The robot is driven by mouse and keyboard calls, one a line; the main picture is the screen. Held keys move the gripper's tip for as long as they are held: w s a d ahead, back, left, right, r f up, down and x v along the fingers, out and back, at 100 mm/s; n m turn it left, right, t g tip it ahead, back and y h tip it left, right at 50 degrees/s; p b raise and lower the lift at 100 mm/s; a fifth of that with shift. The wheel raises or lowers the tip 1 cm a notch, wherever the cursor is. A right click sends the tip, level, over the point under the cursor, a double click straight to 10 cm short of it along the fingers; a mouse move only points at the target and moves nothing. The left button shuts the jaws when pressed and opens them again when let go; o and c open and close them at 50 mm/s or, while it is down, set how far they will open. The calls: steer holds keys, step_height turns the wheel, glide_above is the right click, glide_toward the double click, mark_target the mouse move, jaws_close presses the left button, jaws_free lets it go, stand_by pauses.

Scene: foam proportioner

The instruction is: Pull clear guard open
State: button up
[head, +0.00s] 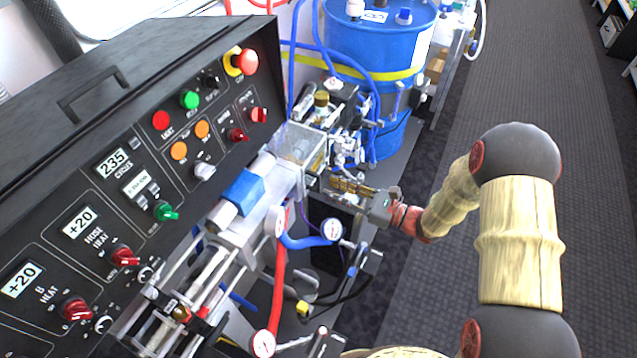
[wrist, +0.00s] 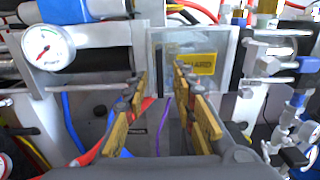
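The clear guard (head: 300,142) is a see-through, box-like cover at the far end of the machine's metal frame in the head view. In the wrist view the clear guard (wrist: 222,45) is a see-through panel with a pale frame and a yellow label (wrist: 199,64) reading "GUARD", partly hidden. My gripper (head: 338,184) is just below and right of the guard in the head view. In the wrist view its two yellow-padded fingers (wrist: 159,75) are apart with nothing between them. The right fingertip overlaps the guard's lower part in the picture; I cannot tell whether it touches.
Valves and fittings (wrist: 280,65) crowd the right of the guard. A pressure gauge (wrist: 47,47) is at the left. A black control panel (head: 130,190) fills the left side, and a blue drum (head: 375,50) stands behind. Hoses hang below. Carpet at the right is clear.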

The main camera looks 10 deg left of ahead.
mark_target(320, 183)
steer(key=shift+b+x, duration=0.7)
steer(key=shift+x, duration=2.05)
steer(key=c, duration=0.3)
steer(key=c, duration=0.4)
jaws_close()
